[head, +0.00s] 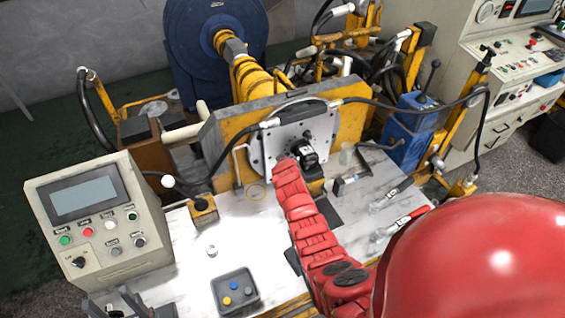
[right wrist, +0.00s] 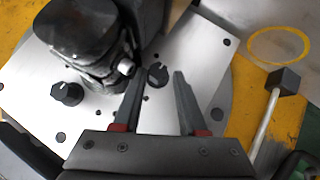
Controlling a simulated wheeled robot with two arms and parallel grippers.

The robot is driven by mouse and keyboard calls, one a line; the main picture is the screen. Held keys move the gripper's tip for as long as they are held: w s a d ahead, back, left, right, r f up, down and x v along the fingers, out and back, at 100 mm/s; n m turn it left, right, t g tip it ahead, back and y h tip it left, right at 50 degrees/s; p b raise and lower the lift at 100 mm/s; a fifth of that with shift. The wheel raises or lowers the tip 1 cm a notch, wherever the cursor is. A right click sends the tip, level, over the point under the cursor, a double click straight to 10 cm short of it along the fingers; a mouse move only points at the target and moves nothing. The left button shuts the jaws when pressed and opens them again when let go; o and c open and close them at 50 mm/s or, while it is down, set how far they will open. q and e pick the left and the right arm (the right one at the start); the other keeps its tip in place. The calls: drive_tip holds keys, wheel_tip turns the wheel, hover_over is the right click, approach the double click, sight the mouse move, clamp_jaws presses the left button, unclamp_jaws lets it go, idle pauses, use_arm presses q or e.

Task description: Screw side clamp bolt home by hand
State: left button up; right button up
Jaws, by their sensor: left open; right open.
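The right wrist view shows a pale metal mounting plate (right wrist: 200,50) with a black motor body (right wrist: 85,35) on it. A black round bolt head (right wrist: 157,75) sits on the plate between the tips of my right gripper (right wrist: 158,84), which is open. Whether the fingers touch it, I cannot tell. In the head view the plate (head: 268,150) and dark motor (head: 303,153) are at the end of my red right arm, which hides the right gripper. My left gripper (head: 122,302) is open at the bottom left, away from the plate.
A control box (head: 140,200) stands at the left of the white bench. A small dark tray (head: 235,290) with coloured pieces lies near the front. Hoses run beside the plate. In the right wrist view a rod with a black block (right wrist: 284,80) is at the right.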

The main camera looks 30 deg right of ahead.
drive_tip(key=shift+w+d+r, duration=0.15)
drive_tip(key=shift+d+r, duration=0.05)
drive_tip(key=shift+r, duration=0.1)
drive_tip(key=s+a+r+n+t+h+b, duration=0.15)
drive_tip(key=s+a+n+h+b, duration=0.45)
drive_tip(key=s+a+b, duration=0.7)
drive_tip(key=w+a+n+t+y, duration=0.2)
drive_tip(key=w+a+t+y, duration=0.1)
drive_tip(key=a+y, duration=0.3)
drive_tip(key=w+a+f+n+t+y, duration=0.1)
drive_tip(key=w+a+n+t+y, duration=0.1)
drive_tip(key=a+y, duration=0.4)
drive_tip(key=shift+w+a+f+n+t, duration=0.2)
drive_tip(key=shift+w+a+n+t, duration=0.5)
drive_tip(key=shift+a, duration=1.6)
drive_tip(key=shift+s+m+t, duration=0.25)
drive_tip(key=shift+m, duration=0.05)
